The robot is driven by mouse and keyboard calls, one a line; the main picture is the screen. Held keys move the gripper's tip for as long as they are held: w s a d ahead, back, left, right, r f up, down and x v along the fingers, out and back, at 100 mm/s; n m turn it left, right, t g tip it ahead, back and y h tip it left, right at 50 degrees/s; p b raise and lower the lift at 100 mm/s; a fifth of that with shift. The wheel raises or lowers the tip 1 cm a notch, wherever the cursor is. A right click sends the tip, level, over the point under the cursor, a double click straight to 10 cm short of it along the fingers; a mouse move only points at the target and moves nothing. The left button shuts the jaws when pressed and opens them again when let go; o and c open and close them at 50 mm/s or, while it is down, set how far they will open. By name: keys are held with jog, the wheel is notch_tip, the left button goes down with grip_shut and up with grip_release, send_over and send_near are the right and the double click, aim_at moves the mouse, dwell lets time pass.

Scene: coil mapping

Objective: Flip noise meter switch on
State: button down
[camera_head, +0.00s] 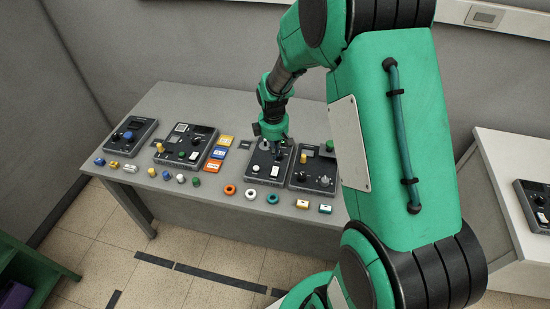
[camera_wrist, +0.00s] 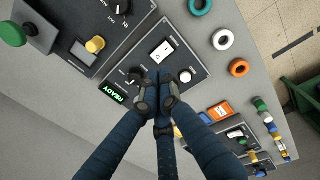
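My gripper (camera_wrist: 163,82) is over a dark control panel (camera_wrist: 204,78) on the grey table; in the head view it is above the middle-right panel (camera_head: 256,174). Its dark blue fingers converge with their tips close together, with nothing visible between them. The panel carries a white rocker switch (camera_wrist: 162,50), a pale round knob (camera_wrist: 185,75), a small toggle (camera_wrist: 133,79) beside the fingertips and a lit green READY display (camera_wrist: 115,95). No noise meter label is readable, so I cannot tell whether this panel is it. Contact with the panel and the toggle's setting are unclear.
Another panel with a yellow knob (camera_wrist: 96,44) and a green button (camera_wrist: 12,34) adjoins. Other panels (camera_head: 184,146) stand to the left. Teal (camera_head: 272,198), white (camera_head: 250,194) and orange (camera_head: 230,189) rings lie along the table's front edge, with several small coloured pieces.

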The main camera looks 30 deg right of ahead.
jog(key=shift+s+a+r+p, duration=0.15)
jog(key=shift+r+p, duration=0.2)
jog(key=shift+r, duration=1.8)
jog(key=shift+r, duration=0.15)
jog(key=s+a+r+m+t, duration=0.1)
jog(key=s+a+r, duration=0.2)
jog(key=r, duration=0.3)
jog(key=s+a+r+m+t, duration=0.1)
jog(key=s+a+r+m, duration=0.1)
jog(key=s+a+r, duration=0.35)
jog(key=s+a+r+m, duration=0.1)
jog(key=a+r, duration=0.1)
jog(key=r, duration=0.6)
jog(key=s+a+r+m+t, duration=0.1)
jog(key=s+a+r+m, duration=0.1)
jog(key=s, duration=0.6)
jog(key=s+a+r+m+t, duration=0.1)
jog(key=s+a+r+m, duration=0.2)
jog(key=s, duration=0.6)
notch_tip(320, 180, up, 3)
jog(key=shift+s+a+f+t+y, duration=0.1)
jog(key=shift+s+a+t+y, duration=0.2)
jog(key=shift+a, duration=0.85)
